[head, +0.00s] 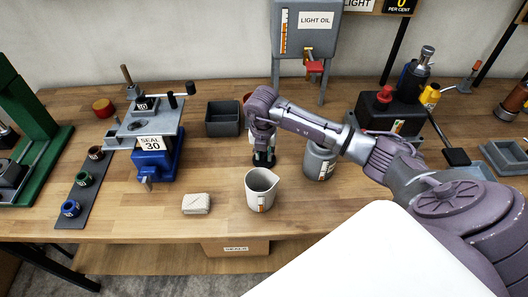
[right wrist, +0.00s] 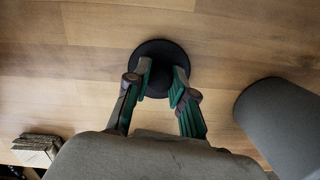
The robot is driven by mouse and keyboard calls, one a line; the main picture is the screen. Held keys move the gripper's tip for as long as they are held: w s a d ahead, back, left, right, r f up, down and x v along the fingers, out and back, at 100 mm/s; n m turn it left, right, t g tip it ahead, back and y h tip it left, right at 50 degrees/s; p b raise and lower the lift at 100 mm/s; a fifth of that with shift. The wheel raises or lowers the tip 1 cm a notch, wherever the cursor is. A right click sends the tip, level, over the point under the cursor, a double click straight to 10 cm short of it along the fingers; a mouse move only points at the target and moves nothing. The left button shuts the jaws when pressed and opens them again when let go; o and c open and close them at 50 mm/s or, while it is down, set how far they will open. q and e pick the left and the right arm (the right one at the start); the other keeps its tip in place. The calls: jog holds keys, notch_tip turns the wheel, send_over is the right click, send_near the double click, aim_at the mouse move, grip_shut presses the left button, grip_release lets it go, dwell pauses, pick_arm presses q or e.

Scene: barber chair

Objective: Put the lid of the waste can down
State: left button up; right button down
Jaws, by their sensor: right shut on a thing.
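My right gripper (head: 264,152) points down over the workbench. It also shows in the right wrist view (right wrist: 160,85), its green-padded fingers shut on a round black piece (right wrist: 160,55), which looks like the lid. In the head view the black piece (head: 264,161) shows just under the fingers, low over the wood; I cannot tell whether it touches the bench. A grey can (head: 320,166), probably the waste can, stands to the right of the gripper, its top partly hidden by my arm. It also shows in the right wrist view (right wrist: 285,125). My left gripper is not in view.
A white measuring jug (head: 261,192) stands just in front of the gripper. A wrapped block (head: 197,203) lies left of the jug. A dark grey bin (head: 224,118) and a blue vise-like device (head: 155,163) stand further left. The light oil tank (head: 307,45) stands behind.

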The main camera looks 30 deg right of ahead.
aim_at(263, 163)
jog(key=shift+f, duration=0.1)
jog(key=c, duration=1.4)
grip_release()
jog(key=o, duration=0.4)
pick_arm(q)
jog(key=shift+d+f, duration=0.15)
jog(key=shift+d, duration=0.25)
pick_arm(e)
jog(key=shift+r, duration=0.65)
pick_arm(q)
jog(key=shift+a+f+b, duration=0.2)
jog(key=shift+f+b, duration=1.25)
jog(key=shift+b, duration=0.1)
pick_arm(e)
notch_tip(263, 163, up, 11)
jog(key=s+a, duration=0.1)
